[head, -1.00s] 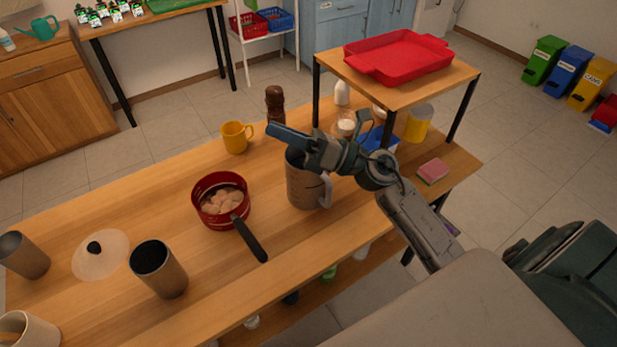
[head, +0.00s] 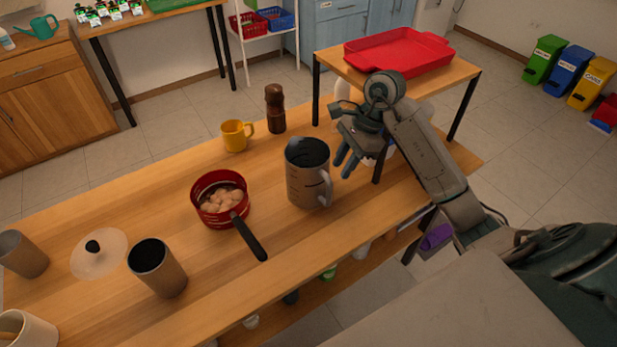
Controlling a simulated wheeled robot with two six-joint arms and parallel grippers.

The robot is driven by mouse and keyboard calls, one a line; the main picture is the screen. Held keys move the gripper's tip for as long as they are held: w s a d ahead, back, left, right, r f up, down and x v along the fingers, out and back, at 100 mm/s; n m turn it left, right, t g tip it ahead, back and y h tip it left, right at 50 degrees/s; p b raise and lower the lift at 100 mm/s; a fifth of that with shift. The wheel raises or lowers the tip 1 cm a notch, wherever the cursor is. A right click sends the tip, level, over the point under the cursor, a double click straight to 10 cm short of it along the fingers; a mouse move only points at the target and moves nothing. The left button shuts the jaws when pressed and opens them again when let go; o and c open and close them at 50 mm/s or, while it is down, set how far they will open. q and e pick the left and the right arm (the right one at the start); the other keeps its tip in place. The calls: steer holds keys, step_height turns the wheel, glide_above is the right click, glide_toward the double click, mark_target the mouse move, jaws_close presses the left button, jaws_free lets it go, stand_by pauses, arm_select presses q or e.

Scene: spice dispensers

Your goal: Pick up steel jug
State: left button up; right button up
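The steel jug (head: 306,182) stands upright on the wooden table in the head view, with its dark open top up and its handle on the right side. My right gripper (head: 343,169) points down just to the right of the jug, near the handle. Its two blue-grey fingers show apart, with nothing visible between them. I cannot tell whether a finger touches the handle. My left gripper is not in view.
A red pot (head: 221,199) with a black handle stands left of the jug. A yellow mug (head: 236,136) and a brown pepper mill (head: 275,108) stand behind. A raised shelf with a red tray (head: 398,54) rises behind my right arm. Steel cups (head: 157,268) stand at front left.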

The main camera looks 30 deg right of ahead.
mark_target(329, 188)
steer(key=b+x, duration=0.2)
steer(key=x, duration=0.4)
steer(key=shift+w+f+b, duration=0.15)
steer(key=shift+f+b, duration=0.15)
steer(key=shift+f, duration=0.05)
steer(key=shift+a+f+p, duration=0.25)
steer(key=shift+f+p, duration=0.05)
steer(key=shift+p, duration=0.1)
steer(key=shift+w+a+f, duration=0.1)
steer(key=shift+a+f, duration=0.05)
steer(key=shift+f, duration=0.25)
steer(key=shift+a+f, duration=0.1)
steer(key=shift+f, duration=0.2)
jaws_close()
steer(key=shift+r, duration=0.1)
